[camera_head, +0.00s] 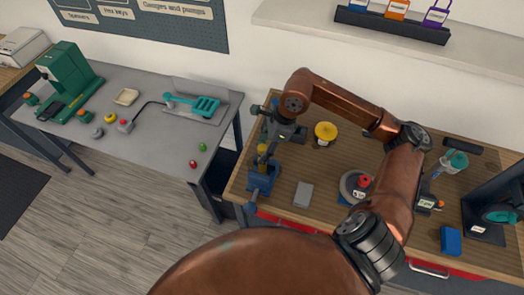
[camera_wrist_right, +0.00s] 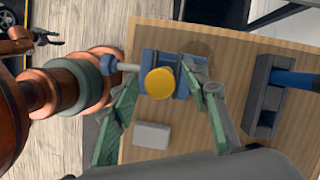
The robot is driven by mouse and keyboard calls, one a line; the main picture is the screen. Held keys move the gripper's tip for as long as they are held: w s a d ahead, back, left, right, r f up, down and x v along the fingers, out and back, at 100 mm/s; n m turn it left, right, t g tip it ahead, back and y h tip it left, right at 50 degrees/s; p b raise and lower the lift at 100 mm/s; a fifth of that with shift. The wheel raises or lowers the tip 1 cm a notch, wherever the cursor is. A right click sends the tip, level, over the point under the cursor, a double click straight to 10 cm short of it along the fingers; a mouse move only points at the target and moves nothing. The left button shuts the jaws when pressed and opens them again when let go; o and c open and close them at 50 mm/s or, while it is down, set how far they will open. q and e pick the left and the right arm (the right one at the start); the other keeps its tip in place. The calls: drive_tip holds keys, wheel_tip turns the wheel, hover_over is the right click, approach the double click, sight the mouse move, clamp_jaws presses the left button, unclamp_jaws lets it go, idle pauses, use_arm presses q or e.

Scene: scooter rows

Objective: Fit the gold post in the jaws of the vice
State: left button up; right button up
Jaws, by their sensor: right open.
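The blue vice (camera_head: 262,181) stands at the left end of the wooden bench, and its screw handle points to the front. The gold post (camera_head: 262,152) stands upright at the vice's jaws. In the right wrist view the post's round top (camera_wrist_right: 160,83) shows over the blue vice body (camera_wrist_right: 182,80). How deep the post sits is hidden. My right gripper (camera_head: 268,153) points down over the vice. Its fingers are open, one on each side of the post, with gaps visible in the wrist view. My left gripper is not in view.
A grey block (camera_head: 303,195) lies right of the vice. A yellow-topped piece (camera_head: 325,131) stands behind that block. A grey holder with a blue bar (camera_wrist_right: 266,97) is behind the vice. A round grey piece with a red knob (camera_head: 355,186) stands farther right. A grey table (camera_head: 150,150) is at left.

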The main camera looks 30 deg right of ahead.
drive_tip(key=v, duration=1)
drive_tip(key=shift+r, duration=0.3)
drive_tip(key=shift+s+d, duration=0.1)
